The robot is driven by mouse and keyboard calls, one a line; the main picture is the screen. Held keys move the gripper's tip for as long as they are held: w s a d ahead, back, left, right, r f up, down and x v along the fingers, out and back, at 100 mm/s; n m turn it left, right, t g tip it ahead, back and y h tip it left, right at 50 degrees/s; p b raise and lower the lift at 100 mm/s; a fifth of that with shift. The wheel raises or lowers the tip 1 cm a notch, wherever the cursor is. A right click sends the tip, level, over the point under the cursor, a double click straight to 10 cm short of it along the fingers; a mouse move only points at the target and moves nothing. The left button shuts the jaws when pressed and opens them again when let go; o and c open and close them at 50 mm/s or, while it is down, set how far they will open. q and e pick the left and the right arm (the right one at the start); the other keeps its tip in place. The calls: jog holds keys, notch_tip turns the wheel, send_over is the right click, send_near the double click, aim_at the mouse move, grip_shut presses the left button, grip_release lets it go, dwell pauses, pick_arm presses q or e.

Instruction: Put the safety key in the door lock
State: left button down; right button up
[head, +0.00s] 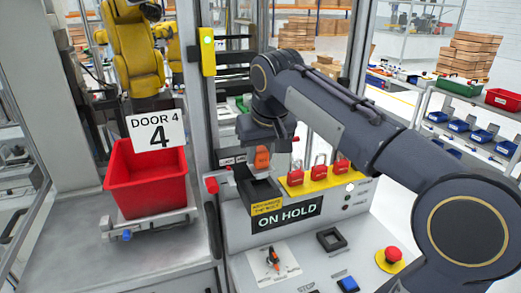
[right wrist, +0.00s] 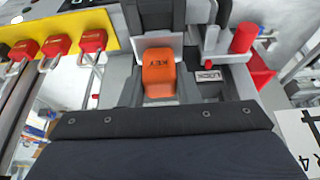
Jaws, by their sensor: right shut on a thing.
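The safety key, with an orange head (head: 262,158), shows below my right gripper (head: 268,146) in the head view. In the right wrist view the orange head (right wrist: 158,70) reads "KEY" and sits between the gripper's grey parts. My right gripper is shut on it. The key is just above or at a dark block (head: 263,191) on the panel. A grey part marked "LOCK" (right wrist: 208,76) is right beside the key in the right wrist view. The key's lower end is hidden, so I cannot tell whether it is in the lock. My left gripper is not in view.
Red padlocks (head: 296,175) hang on a yellow strip right of the block. A red handle (head: 212,185) is at its left. The panel has an "ON HOLD" sign (head: 287,216), a black square frame (head: 331,239) and a red button (head: 393,254). A red bin (head: 146,180) stands left.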

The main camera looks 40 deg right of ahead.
aim_at(260, 165)
jog(key=shift+f+b, duration=1.15)
jog(key=shift+f, duration=0.55)
jog(key=o, duration=1.1)
jog(key=shift+c, duration=0.2)
jog(key=v, duration=0.7)
jog(key=shift+s+a+r, duration=0.1)
jog(key=shift+s+r, duration=0.1)
jog(key=shift+r, duration=0.15)
jog(key=shift+f, duration=0.1)
jog(key=s+a+f+y, duration=0.1)
jog(key=s+a+f, duration=0.3)
jog(key=f, duration=0.4)
jog(key=s+a+f+n+t+y, duration=0.1)
jog(key=s+a+f+y, duration=0.1)
jog(key=s+a+f, duration=0.3)
jog(key=s+a+f+y, duration=0.2)
jog(key=s+a+f, duration=0.3)
jog(key=f, duration=0.7)
jog(key=shift+s+f+n, duration=0.2)
jog(key=shift+s+n, duration=0.2)
jog(key=shift+s, duration=0.5)
